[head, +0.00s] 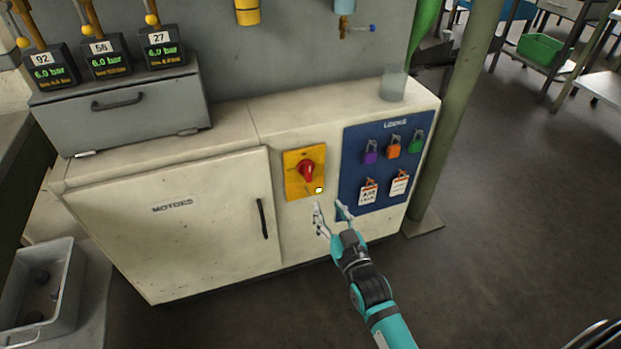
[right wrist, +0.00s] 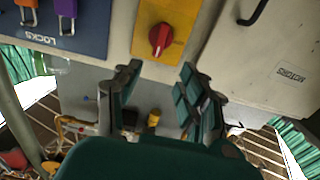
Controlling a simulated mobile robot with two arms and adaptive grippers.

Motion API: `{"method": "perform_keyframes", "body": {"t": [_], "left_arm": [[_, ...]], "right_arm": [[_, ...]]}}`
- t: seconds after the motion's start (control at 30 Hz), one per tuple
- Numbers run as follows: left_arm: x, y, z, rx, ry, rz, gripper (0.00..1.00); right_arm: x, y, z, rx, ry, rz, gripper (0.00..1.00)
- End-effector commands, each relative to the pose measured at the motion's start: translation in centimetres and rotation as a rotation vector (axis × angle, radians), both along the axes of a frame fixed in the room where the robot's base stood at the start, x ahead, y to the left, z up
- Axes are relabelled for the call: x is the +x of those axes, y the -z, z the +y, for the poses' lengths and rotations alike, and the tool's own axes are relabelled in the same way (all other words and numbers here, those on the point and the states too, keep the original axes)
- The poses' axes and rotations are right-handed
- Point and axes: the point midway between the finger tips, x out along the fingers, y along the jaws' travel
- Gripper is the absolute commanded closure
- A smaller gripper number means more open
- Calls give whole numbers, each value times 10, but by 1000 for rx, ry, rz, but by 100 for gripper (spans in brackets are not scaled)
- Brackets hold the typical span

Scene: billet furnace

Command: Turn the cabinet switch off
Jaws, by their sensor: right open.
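The cabinet switch is a red rotary knob (head: 306,170) on a yellow plate (head: 292,187) on the front of the cream cabinet (head: 170,230). In the right wrist view the red knob (right wrist: 161,38) shows beyond the fingers, near the middle top. My right gripper (head: 332,212) is open and empty, just below and to the right of the yellow plate, apart from the knob. Its two spread fingers also show in the right wrist view (right wrist: 158,85). My left gripper is not in view.
A blue lock board (head: 353,155) with padlocks and tags is right of the switch. The cabinet door handle (head: 262,218) is to its left. A grey drawer box (head: 120,105) with gauges stands on top. A green post (head: 448,130) rises at right.

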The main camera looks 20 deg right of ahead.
Motion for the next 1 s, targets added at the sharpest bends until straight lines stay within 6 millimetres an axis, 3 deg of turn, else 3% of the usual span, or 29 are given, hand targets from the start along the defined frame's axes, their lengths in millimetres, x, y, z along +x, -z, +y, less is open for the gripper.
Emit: {"method": "perform_keyframes", "body": {"t": [0.2, 0.5, 0.7, 1.0], "left_arm": [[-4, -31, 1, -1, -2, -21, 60], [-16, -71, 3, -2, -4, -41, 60], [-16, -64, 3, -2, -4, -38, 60], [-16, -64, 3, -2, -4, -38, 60]], "right_arm": [[51, 1, 2, 1, 0, -3, 60], [111, 2, 4, 1, 0, 0, 60], [132, 2, 5, 0, 0, 2, 60], [137, 1, 5, 0, 0, 3, 60]]}}
